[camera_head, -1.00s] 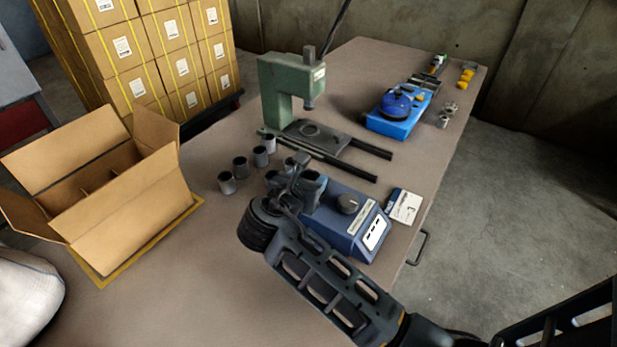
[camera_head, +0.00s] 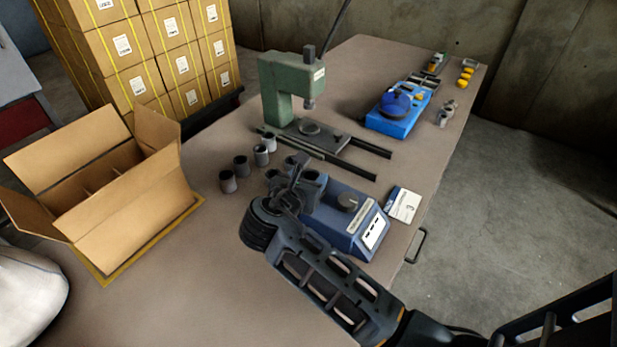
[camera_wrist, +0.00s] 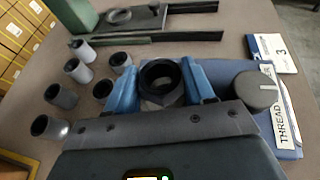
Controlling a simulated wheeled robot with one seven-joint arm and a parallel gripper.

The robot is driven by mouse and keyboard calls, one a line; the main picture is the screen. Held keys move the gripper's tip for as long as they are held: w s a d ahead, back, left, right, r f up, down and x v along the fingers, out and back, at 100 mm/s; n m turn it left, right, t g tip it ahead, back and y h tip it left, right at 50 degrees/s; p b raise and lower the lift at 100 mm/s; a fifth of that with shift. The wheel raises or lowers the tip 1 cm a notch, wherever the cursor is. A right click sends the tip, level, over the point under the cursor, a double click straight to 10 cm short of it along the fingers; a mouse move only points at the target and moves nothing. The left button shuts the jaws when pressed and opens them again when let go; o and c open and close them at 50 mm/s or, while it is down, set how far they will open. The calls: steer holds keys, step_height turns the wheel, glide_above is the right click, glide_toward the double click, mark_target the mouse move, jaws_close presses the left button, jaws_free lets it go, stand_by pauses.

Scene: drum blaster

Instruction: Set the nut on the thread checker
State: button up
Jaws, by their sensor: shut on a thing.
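The thread checker (camera_head: 345,222) is a blue box with a dark knob and a white label, near the table's right edge. It also shows in the wrist view (camera_wrist: 245,110), with its knob right of my gripper. My gripper (camera_wrist: 161,88) has its two blue fingers shut on the nut (camera_wrist: 160,77), a dark grey ring with an open bore facing up. In the head view my gripper (camera_head: 300,176) is at the left end of the checker, and the wrist largely hides the nut there. I cannot tell whether the nut touches the checker.
Several grey cylindrical parts (camera_head: 228,181) stand left of my gripper. A green press (camera_head: 283,92) with dark rails stands behind. A card (camera_head: 404,205) lies right of the checker. An open cardboard box (camera_head: 125,215) is at left. The front table area is clear.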

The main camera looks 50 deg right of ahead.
steer(key=shift+f, duration=0.75)
steer(key=shift+r+p, duration=0.85)
steer(key=shift+p, duration=0.2)
steer(key=shift+p, duration=0.55)
stand_by(0.8)
steer(key=shift+f, duration=0.85)
stand_by(0.5)
steer(key=o, duration=0.9)
steer(key=shift+p+v, duration=0.8)
steer(key=shift+v, duration=4.7)
steer(key=shift+s+f, duration=0.1)
